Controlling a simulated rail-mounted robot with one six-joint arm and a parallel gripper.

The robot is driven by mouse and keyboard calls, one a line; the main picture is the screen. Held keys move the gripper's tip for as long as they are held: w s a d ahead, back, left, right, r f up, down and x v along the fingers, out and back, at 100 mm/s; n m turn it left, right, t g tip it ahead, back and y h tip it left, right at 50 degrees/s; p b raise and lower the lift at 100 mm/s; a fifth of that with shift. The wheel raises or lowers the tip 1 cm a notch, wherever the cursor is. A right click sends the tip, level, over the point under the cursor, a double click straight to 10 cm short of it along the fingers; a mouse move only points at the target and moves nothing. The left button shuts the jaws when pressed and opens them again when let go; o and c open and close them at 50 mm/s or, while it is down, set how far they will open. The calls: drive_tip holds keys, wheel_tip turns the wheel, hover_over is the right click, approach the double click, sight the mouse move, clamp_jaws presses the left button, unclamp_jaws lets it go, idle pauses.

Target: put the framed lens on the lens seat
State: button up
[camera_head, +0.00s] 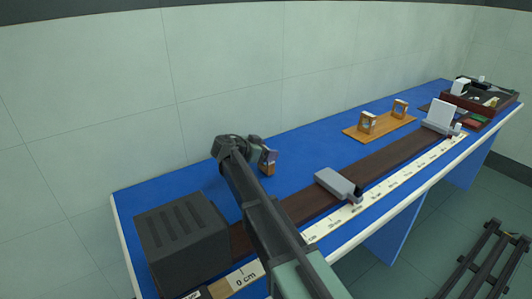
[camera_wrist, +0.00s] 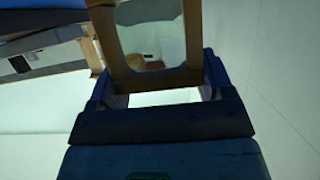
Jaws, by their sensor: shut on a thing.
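My gripper (camera_head: 262,153) is shut on the framed lens (camera_head: 268,163), above the blue bench top near its back edge. In the wrist view the light wooden frame (camera_wrist: 118,42) stands upright between the fingers (camera_wrist: 158,95), with the clear pane (camera_wrist: 150,42) inside it. A grey block (camera_head: 336,183) sits on the dark brown rail (camera_head: 300,204), to the right of my gripper and apart from it. It looks like the lens seat, but its upper detail is too small to tell.
A black vented box (camera_head: 182,240) stands at the left end. A wooden board (camera_head: 380,127) with two wooden-framed pieces (camera_head: 367,122) lies behind the rail. A white screen (camera_head: 443,114) stands farther right, before a dark red tray (camera_head: 482,98). A scale strip (camera_head: 345,213) runs along the front.

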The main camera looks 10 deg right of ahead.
wheel_tip(320, 180, up, 20)
drive_tip(key=p, duration=1.8)
drive_tip(key=shift+f+p, duration=0.25)
drive_tip(key=shift+p, duration=0.1)
